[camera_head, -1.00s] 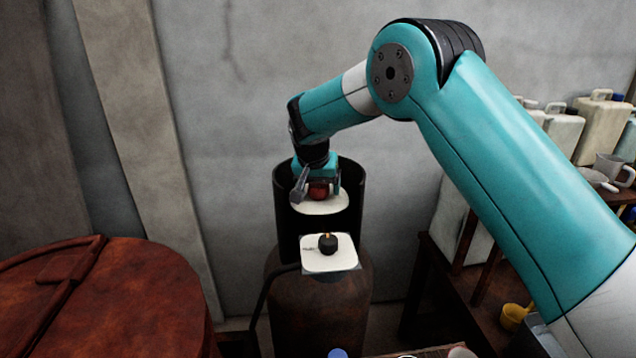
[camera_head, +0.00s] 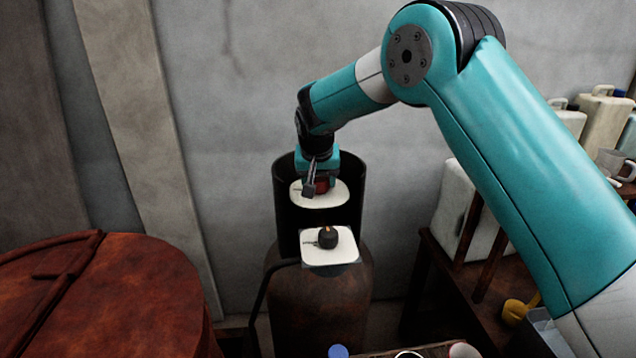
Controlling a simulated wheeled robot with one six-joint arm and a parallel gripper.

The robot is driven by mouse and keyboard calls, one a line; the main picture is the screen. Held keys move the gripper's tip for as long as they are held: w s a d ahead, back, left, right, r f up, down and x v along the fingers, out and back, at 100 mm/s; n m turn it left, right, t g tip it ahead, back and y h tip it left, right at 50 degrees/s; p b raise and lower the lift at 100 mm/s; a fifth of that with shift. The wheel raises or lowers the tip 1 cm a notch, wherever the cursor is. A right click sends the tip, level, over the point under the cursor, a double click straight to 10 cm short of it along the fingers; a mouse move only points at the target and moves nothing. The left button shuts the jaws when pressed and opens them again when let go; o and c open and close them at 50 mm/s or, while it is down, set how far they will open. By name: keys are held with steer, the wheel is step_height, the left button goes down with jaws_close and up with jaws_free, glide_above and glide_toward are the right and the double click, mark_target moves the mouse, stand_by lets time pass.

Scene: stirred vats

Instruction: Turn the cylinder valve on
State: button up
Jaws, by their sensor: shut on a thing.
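A rusty brown gas cylinder (camera_head: 318,312) stands against the wall, with a dark open-fronted collar (camera_head: 346,208) around its top. Inside the collar is a white plate (camera_head: 333,198) with a red valve knob (camera_head: 322,186) above it. My gripper (camera_head: 318,186) reaches down into the collar and is shut on the red knob; one grey finger shows in front of it. The gripper hides most of the knob. Below, at the collar's front, a small black knob (camera_head: 328,238) sits on a second white plate (camera_head: 343,256).
A large rusty round lid (camera_head: 110,300) fills the lower left. A dark hose (camera_head: 258,305) runs down the cylinder's left side. At right, a wooden table (camera_head: 440,262) holds pale jugs (camera_head: 606,118) and a mug (camera_head: 612,162). My arm spans the right half.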

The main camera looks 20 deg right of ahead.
steer(key=n+y+b, duration=0.1)
steer(key=n, duration=0.2)
steer(key=shift+n+b, duration=0.3)
steer(key=shift+n, duration=0.1)
steer(key=shift+r+n+y+b, duration=0.1)
steer(key=shift+n+y+b, duration=0.3)
steer(key=shift+n, duration=0.7)
steer(key=shift+n+y+b, duration=0.1)
steer(key=shift+n+y, duration=0.5)
steer(key=shift+n, duration=0.5)
steer(key=o, duration=0.9)
steer(key=b+v, duration=0.3)
steer(key=v, duration=1.4)
steer(key=shift+s+d+r+b, duration=0.15)
steer(key=shift+b, duration=0.15)
